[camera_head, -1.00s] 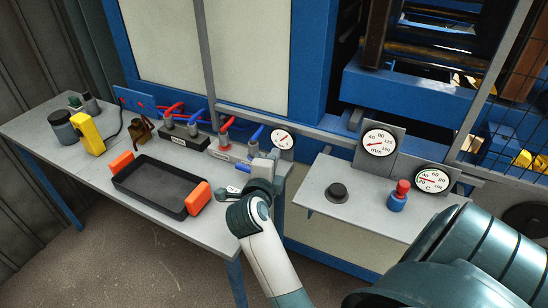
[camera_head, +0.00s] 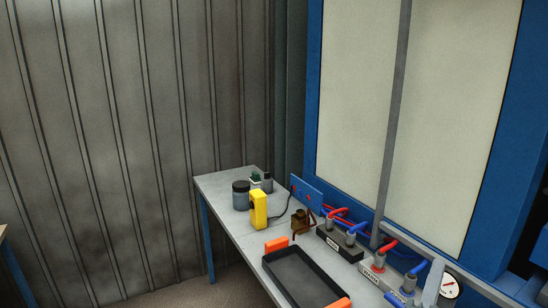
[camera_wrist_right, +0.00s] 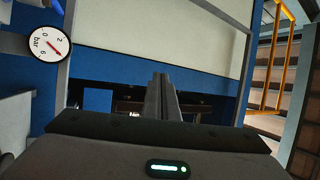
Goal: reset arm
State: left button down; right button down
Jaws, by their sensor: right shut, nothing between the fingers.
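My left gripper is in neither view.
A grey table (camera_head: 232,222) holds a black tray (camera_head: 300,280) with orange handles, a yellow device (camera_head: 259,210), a dark jar (camera_head: 241,195) and red and blue valves (camera_head: 385,254). A corrugated wall (camera_head: 120,150) stands behind at the left.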

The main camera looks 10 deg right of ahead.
jog(key=s+a+n+t+y, duration=0.1)
jog(key=a+n+t+y, duration=0.6)
jog(key=a+n+y, duration=1.15)
jog(key=s+a+f+n+g+y, duration=0.2)
jog(key=a+f+n+g, duration=0.2)
jog(key=f, duration=0.3)
jog(key=s+a+f+n+g+y, duration=0.2)
jog(key=a+f+n+g+y, duration=0.15)
jog(key=f, duration=0.35)
jog(key=s+f+n+g+h, duration=0.25)
jog(key=s+f+g, duration=0.45)
jog(key=f, duration=0.6)
jog(key=s+d+f+m+g+h, duration=0.1)
jog(key=s+d+f+g+h, duration=0.2)
jog(key=s+d+f, duration=0.3)
jog(key=s+d+f+m+g+h, duration=0.1)
jog(key=s+d+f+g+h, duration=0.25)
jog(key=s, duration=0.45)
jog(key=s+f+x, duration=0.1)
jog(key=s+x, duration=0.2)
jog(key=x, duration=1)
jog(key=s+x, duration=0.2)
jog(key=x, duration=1.1)
jog(key=s+d+f+g, duration=0.1)
jog(key=s+d+f, duration=0.2)
jog(key=s+f, duration=1.6)
jog(key=shift+s, duration=0.25)
